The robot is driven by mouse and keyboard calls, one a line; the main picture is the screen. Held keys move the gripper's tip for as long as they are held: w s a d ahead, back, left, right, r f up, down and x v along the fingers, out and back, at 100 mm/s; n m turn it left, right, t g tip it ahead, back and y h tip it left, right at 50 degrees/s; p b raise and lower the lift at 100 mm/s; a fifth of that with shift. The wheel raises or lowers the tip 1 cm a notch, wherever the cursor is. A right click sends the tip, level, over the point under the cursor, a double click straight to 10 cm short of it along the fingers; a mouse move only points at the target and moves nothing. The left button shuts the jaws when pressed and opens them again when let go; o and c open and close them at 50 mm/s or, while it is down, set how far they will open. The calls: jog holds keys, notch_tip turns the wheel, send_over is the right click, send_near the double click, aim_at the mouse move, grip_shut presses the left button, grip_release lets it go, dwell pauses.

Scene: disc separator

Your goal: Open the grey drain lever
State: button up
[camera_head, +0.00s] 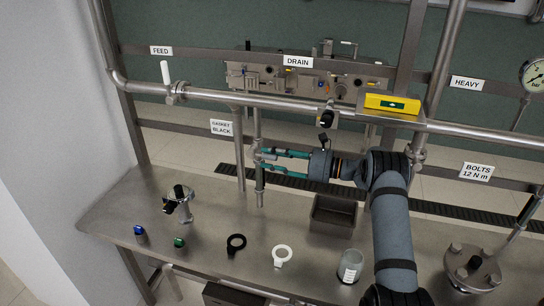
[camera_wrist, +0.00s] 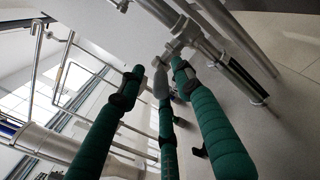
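The drain pipe (camera_head: 257,127) runs vertically down behind the bench, with a small metal valve at my fingertips. My gripper (camera_head: 262,160) reaches it from the right with its green fingers roughly level and apart. In the wrist view, the open gripper (camera_wrist: 156,70) has green fingers on both sides and another green finger part between them. A grey rounded piece, apparently the grey drain lever (camera_wrist: 160,82), shows between the outer fingertips. The metal valve body (camera_wrist: 184,36) is just beyond them. I cannot tell whether any finger touches the lever. In the head view the lever is too small to make out.
A horizontal pipe (camera_head: 225,97) with a white-handled lever (camera_head: 165,72) runs above my gripper. A DRAIN label (camera_head: 298,62) hangs behind. The bench (camera_head: 215,255) holds a black ring (camera_head: 236,243), a white ring (camera_head: 282,256), a dark tray (camera_head: 333,217) and a glass jar (camera_head: 350,266).

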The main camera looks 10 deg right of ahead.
jog(key=shift+c, duration=0.9)
grip_shut()
